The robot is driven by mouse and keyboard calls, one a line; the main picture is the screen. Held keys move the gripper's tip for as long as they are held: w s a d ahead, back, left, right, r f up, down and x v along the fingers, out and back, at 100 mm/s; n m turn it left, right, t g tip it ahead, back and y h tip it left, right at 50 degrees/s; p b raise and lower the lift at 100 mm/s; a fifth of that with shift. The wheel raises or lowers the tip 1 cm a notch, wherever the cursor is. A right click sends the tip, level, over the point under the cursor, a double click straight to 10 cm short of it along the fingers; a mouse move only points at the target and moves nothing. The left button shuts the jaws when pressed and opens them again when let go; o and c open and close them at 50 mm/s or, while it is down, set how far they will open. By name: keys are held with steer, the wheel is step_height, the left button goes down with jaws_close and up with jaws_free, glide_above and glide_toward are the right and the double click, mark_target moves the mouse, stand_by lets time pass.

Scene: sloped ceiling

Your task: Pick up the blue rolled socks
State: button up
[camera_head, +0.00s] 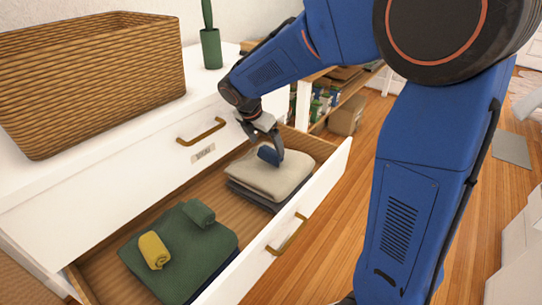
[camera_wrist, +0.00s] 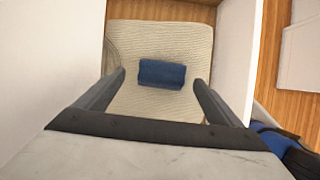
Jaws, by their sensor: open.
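The blue rolled socks (camera_head: 268,154) lie on a folded beige cloth (camera_head: 290,175) in the far part of the open drawer. In the wrist view the blue rolled socks (camera_wrist: 162,74) sit crosswise on the beige cloth (camera_wrist: 160,38), between the lines of my two fingers. My gripper (camera_head: 262,146) is open and points down at the socks from just above. In the wrist view my gripper (camera_wrist: 162,82) has one finger on either side of the socks, with a gap on both sides. Whether the fingertips touch the cloth cannot be told.
The drawer's white front panel (camera_head: 285,235) stands close to the gripper. A green folded cloth (camera_head: 180,248) holds yellow rolled socks (camera_head: 154,250) and green rolled socks (camera_head: 199,213) in the near part.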

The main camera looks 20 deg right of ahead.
mark_target(270, 149)
steer(key=shift+d+x, duration=0.2)
steer(key=shift+x, duration=2.7)
steer(key=shift+r, duration=0.1)
steer(key=c, duration=1.1)
